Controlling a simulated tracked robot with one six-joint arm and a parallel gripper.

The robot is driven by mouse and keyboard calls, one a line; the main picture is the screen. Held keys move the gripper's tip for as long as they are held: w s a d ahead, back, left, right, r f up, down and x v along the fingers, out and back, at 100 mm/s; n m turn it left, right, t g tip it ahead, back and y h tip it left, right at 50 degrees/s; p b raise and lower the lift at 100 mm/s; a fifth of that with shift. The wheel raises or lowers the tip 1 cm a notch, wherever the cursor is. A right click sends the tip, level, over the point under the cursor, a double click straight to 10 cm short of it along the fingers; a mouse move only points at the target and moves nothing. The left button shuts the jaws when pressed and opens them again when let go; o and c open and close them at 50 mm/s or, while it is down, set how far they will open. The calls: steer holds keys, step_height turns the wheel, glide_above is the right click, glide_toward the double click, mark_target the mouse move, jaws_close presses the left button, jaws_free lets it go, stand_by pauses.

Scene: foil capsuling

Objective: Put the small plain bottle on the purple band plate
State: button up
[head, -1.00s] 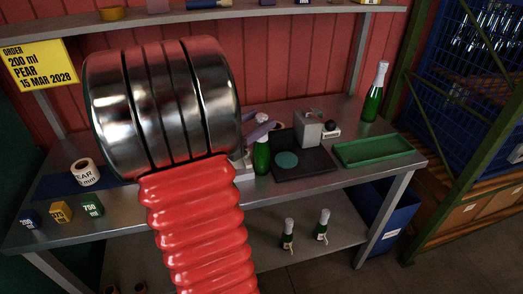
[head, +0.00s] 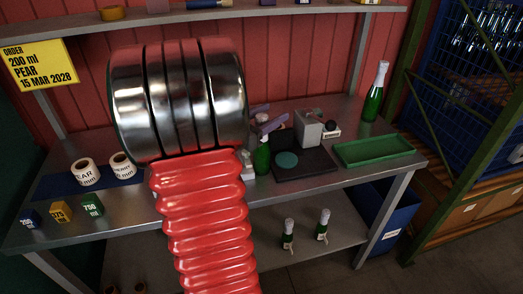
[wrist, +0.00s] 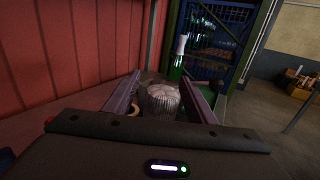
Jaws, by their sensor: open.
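A small green bottle (head: 262,158) stands on the bench just right of my arm, at the left edge of a black plate. My gripper (head: 266,122), with purplish fingers, is at the bottle's top and partly covers it. In the wrist view my open fingers (wrist: 161,100) stand on either side of a pale, ribbed top (wrist: 161,98); I cannot tell whether they touch it. I cannot make out a purple band plate; my arm hides part of the bench. A taller green bottle with a white neck (head: 375,94) stands at the back right, also in the wrist view (wrist: 178,58).
The black plate (head: 312,168) carries a teal disc (head: 286,160). A grey block (head: 308,128) stands behind it, and a green tray (head: 373,150) lies to the right. Label rolls (head: 87,172) and size blocks (head: 61,211) are at the left. Two bottles (head: 323,225) stand below.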

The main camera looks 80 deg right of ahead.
steer(key=shift+c, duration=0.5)
jaws_close()
stand_by(0.5)
